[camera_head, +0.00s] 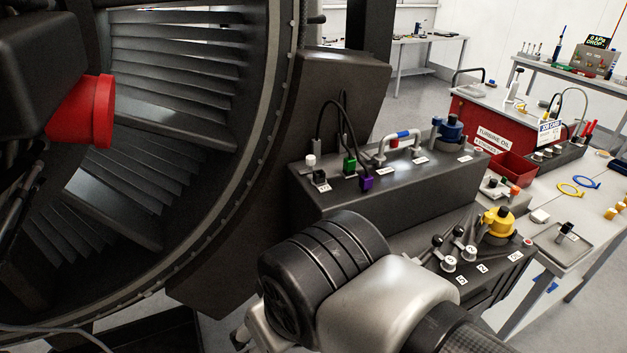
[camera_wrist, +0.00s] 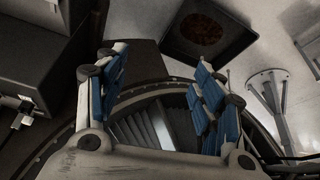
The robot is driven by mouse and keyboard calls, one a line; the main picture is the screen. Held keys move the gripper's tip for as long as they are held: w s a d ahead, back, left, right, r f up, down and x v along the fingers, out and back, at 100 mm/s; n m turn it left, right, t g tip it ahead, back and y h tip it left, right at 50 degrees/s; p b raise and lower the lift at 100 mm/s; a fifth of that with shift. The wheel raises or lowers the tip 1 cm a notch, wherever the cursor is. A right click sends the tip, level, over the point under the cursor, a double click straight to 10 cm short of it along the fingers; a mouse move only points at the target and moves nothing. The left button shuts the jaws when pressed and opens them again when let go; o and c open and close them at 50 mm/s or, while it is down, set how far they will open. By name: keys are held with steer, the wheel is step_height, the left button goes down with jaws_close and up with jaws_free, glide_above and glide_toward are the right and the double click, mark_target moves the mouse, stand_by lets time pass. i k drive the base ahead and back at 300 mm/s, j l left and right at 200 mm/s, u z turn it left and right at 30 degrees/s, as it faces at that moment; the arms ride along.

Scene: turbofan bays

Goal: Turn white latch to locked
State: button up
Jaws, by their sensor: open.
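My gripper (camera_wrist: 160,88) shows in the wrist view, its two blue-padded fingers wide apart with nothing between them. In the head view my arm hides most of it. No part is clearly readable as the white latch. A small white knob (camera_head: 310,161) stands at the left end of the upper dark console (camera_head: 340,203). White round bases with black levers, one of them a white lever base (camera_head: 449,263), sit on the lower panel. My gripper is apart from these controls. In the wrist view a small pale fitting (camera_wrist: 25,107) shows on a dark box at the left edge.
The turbofan (camera_head: 180,110) fills the left, with a red cylinder (camera_head: 95,112) in front. The upper console carries cables, a handle and a blue knob (camera_head: 448,128). A yellow knob (camera_head: 498,221) stands on the lower panel. A workbench (camera_head: 580,240) with small parts is at right.

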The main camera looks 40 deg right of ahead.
mark_target(311, 159)
steer(key=z, duration=2.05)
steer(key=i+j+u, duration=0.15)
steer(key=j, duration=0.3)
steer(key=i+j+u, duration=0.1)
steer(key=i+j, duration=0.2)
steer(key=i+j+u, duration=0.15)
steer(key=j, duration=0.3)
steer(key=i, duration=0.1)
